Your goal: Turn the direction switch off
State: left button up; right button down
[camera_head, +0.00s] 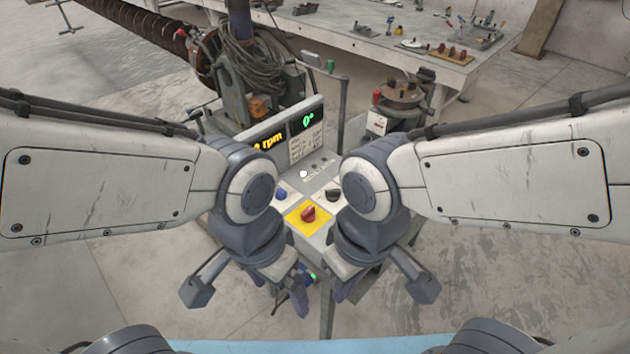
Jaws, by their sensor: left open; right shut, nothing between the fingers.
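The control console (322,172) stands in the middle of the head view, between my two arms. On its panel are a blue knob (281,194), a black knob (333,195) and a red knob (308,214) on a yellow plate. I cannot tell which control is the direction switch; the labels are too small to read. My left gripper (289,284) is open, in front of the console's near edge and below the knobs in the picture. My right gripper (345,288) is shut and empty, beside it to the right. My wrists hide parts of the panel's sides.
The console's display (268,143) shows "rpm" and a green readout. Behind it stands a machine with coiled cables (258,68) and a large auger (140,25). A workbench (345,30) with small parts is at the back. A post (342,115) rises behind the console.

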aim_at(333, 196)
jog(key=k, duration=0.5)
jog(key=z, duration=1.45)
jog(key=i, duration=1.05)
jog(key=u, duration=1.85)
jog(key=i, duration=0.5)
jog(key=z, duration=0.05)
